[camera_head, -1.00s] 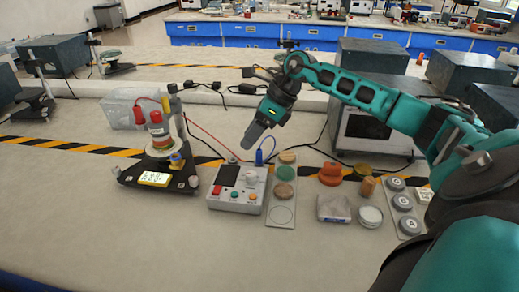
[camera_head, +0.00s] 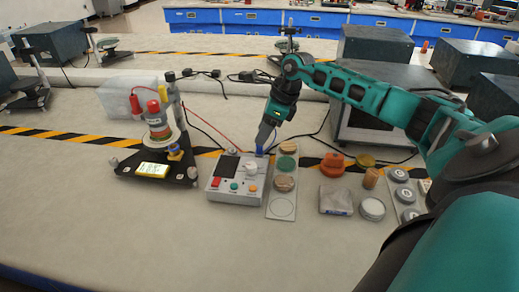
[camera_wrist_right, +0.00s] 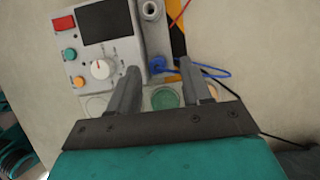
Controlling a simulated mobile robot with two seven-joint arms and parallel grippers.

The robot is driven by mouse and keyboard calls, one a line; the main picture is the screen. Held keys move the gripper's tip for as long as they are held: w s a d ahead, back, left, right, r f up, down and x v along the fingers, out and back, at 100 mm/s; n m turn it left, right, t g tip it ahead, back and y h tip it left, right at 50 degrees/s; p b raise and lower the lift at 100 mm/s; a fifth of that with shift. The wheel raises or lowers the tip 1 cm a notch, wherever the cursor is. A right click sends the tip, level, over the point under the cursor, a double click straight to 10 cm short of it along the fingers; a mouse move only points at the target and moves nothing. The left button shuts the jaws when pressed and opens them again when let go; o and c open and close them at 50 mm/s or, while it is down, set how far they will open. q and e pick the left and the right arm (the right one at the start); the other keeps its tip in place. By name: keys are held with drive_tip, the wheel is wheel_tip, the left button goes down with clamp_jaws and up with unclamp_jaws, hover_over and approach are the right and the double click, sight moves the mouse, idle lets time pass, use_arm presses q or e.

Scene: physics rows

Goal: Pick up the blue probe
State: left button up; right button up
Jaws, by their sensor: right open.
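The blue probe (camera_head: 259,150) stands at the back right corner of the grey meter box (camera_head: 223,184), mostly hidden behind my right gripper in the head view. In the right wrist view the blue probe (camera_wrist_right: 158,64) shows as a small blue piece beside the meter, with a blue lead running to the right. My right gripper (camera_head: 264,137) points down just above the probe. In the right wrist view its two open fingers (camera_wrist_right: 160,80) lie on either side of the probe. I cannot tell whether they touch it. My left gripper is not in view.
A strip with round coloured discs (camera_head: 284,184) lies right of the meter. An orange knob-like piece (camera_head: 332,165), a cloth-like block (camera_head: 336,199) and a white dish (camera_head: 372,208) sit farther right. A black stand (camera_head: 128,171) is at the left. The front of the bench is clear.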

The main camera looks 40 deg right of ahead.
sight(259, 150)
drive_tip(key=x, duration=0.4)
drive_tip(key=shift+s+a+f, duration=0.1)
drive_tip(key=shift+s+f, duration=0.05)
drive_tip(key=shift+s, duration=0.1)
clamp_jaws()
